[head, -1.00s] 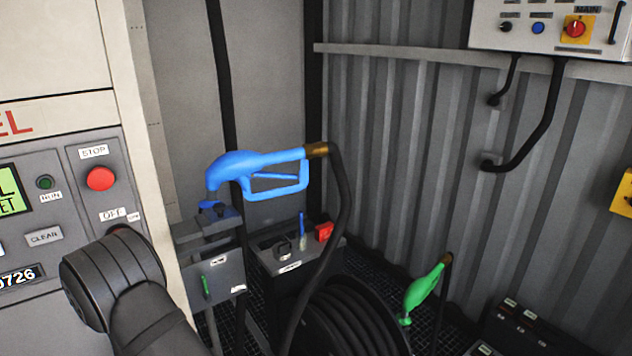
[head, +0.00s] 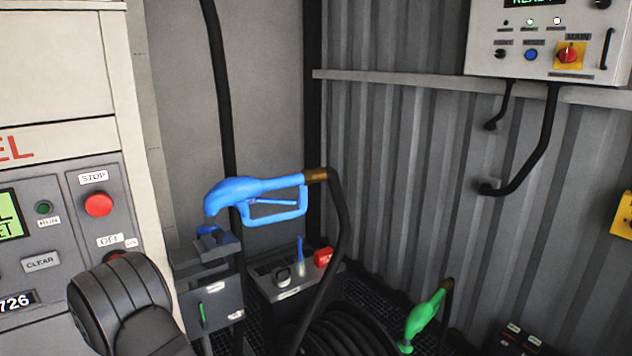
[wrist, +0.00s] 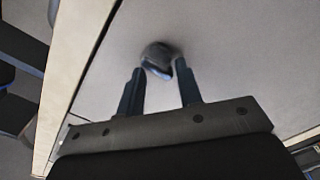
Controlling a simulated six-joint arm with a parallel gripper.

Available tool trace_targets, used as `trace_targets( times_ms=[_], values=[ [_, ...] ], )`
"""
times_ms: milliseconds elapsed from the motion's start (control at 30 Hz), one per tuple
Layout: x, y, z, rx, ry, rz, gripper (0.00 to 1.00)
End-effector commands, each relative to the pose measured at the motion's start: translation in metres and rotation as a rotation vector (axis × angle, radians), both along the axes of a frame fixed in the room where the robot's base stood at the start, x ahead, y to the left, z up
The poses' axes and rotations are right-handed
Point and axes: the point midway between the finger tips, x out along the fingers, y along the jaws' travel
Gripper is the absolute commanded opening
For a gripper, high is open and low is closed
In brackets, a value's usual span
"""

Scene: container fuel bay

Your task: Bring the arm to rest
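My gripper (wrist: 160,92) shows in the wrist view with its two dark fingers apart and nothing between them. A small dark rounded thing (wrist: 157,60) lies beyond the fingertips against a pale panel; it is blurred and I cannot tell what it is. In the head view only a dark joint of my arm shows at the lower left, in front of the pump panel; my gripper is out of that view.
The pump cabinet (head: 60,90) with a red STOP button (head: 98,204) stands at left. A blue nozzle (head: 250,190) sits in its holder, with a black hose (head: 342,220). A green nozzle (head: 424,318) is lower right. A control box (head: 520,60) hangs on the corrugated wall.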

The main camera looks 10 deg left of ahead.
Motion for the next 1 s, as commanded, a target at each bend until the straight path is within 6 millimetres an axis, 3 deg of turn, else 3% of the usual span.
trace_targets(
  times_ms=[1000],
  values=[
    [0.0056, -0.0054, 0.0047, 0.547, 0.545, -0.001, 0.33]
  ],
)
